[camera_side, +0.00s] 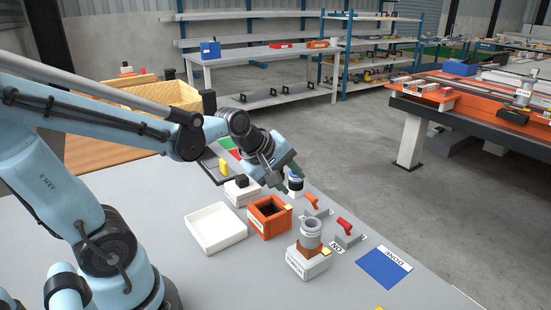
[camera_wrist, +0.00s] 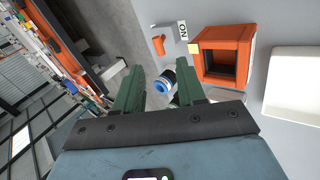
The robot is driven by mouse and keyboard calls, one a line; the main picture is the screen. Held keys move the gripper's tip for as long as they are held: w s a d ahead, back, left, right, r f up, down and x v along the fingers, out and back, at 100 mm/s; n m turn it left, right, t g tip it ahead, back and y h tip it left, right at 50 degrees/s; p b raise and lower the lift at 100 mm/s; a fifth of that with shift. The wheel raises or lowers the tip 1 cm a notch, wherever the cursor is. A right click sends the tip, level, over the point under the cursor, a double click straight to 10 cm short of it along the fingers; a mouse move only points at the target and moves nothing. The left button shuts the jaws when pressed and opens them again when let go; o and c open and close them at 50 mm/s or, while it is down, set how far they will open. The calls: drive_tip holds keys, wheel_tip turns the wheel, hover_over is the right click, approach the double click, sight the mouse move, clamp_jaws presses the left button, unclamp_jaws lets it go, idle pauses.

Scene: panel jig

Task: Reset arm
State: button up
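My gripper (camera_side: 290,172) hangs over the table (camera_side: 190,275), above the back row of jig parts. In the wrist view its two green fingers (camera_wrist: 160,84) stand well apart with nothing clamped between them. A blue-topped dark cylinder (camera_side: 296,182) is close by the fingertips in the side view. In the wrist view this cylinder (camera_wrist: 164,82) shows in the gap between the fingers, lower down and apart from both. My arm reaches out bent from the left, with the wrist tilted down.
A blue pad (camera_side: 383,268) lies at the right.

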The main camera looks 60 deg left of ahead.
drive_tip(key=s+d+m, duration=0.4)
drive_tip(key=s+m, duration=0.3)
drive_tip(key=m, duration=0.9)
drive_tip(key=shift+d+r+m+g, duration=0.25)
drive_tip(key=shift+r+m+g, duration=0.05)
